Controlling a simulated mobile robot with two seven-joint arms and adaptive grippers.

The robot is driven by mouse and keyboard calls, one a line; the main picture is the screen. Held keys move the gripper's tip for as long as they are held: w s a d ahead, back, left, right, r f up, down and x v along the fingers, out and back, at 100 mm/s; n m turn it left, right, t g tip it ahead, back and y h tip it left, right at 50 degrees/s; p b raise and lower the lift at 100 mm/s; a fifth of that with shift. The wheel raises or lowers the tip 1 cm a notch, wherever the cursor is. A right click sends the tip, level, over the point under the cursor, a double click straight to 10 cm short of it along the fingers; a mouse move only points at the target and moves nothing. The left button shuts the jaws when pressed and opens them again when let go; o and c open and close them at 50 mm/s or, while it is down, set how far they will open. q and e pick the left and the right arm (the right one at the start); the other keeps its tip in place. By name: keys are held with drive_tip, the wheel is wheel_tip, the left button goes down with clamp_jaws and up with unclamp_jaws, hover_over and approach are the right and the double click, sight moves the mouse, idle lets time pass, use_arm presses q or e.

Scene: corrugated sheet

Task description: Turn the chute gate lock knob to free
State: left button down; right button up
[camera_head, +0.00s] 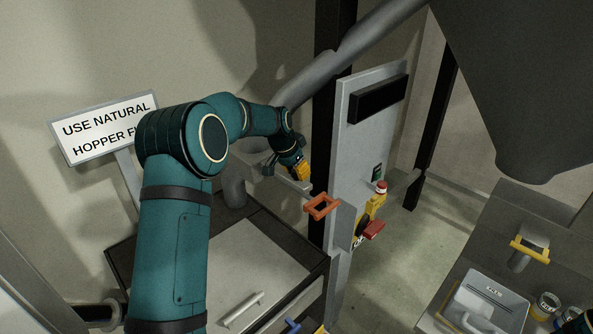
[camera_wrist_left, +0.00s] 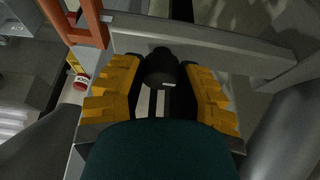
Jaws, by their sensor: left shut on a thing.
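The lock knob (camera_wrist_left: 162,68) is black and round with a small white mark on it. It sits between the yellow fingers of my left gripper (camera_wrist_left: 160,92) in the left wrist view, in front of a grey metal bar (camera_wrist_left: 215,45). The gripper is shut on it. In the head view my left gripper (camera_head: 301,174) reaches from the left to the grey bar beside the dark post, and its own fingers and wrist hide the knob there. I cannot read any lock or free label.
An orange rectangular frame (camera_head: 321,207) stands close to the right of my left gripper. A grey panel (camera_head: 358,135) carries a yellow box (camera_head: 374,204) with a red button. A white sign (camera_head: 104,128) and a drawer cabinet (camera_head: 245,262) are on the left. Open floor lies right of the panel.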

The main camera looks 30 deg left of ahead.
use_arm(q)
drive_tip(key=n+y, duration=0.1)
drive_tip(key=n, duration=0.2)
drive_tip(key=shift+d+n+b, duration=0.1)
drive_tip(key=shift+n+b, duration=0.2)
drive_tip(key=shift+n, duration=0.1)
drive_tip(key=n+y, duration=0.2)
drive_tip(key=n, duration=0.2)
drive_tip(key=shift+n, duration=0.3)
drive_tip(key=n+y, duration=0.1)
drive_tip(key=n, duration=0.1)
drive_tip(key=n+g+y, duration=0.1)
drive_tip(key=n, duration=0.2)
drive_tip(key=shift+f+n+g+y+p, duration=0.15)
drive_tip(key=shift+n+g, duration=0.3)
drive_tip(key=shift+n, duration=0.7)
drive_tip(key=shift+r+n+g+y+p, duration=0.2)
drive_tip(key=shift+n+g, duration=0.25)
drive_tip(key=shift+n, duration=0.7)
drive_tip(key=c, duration=0.6)
unclamp_jaws()
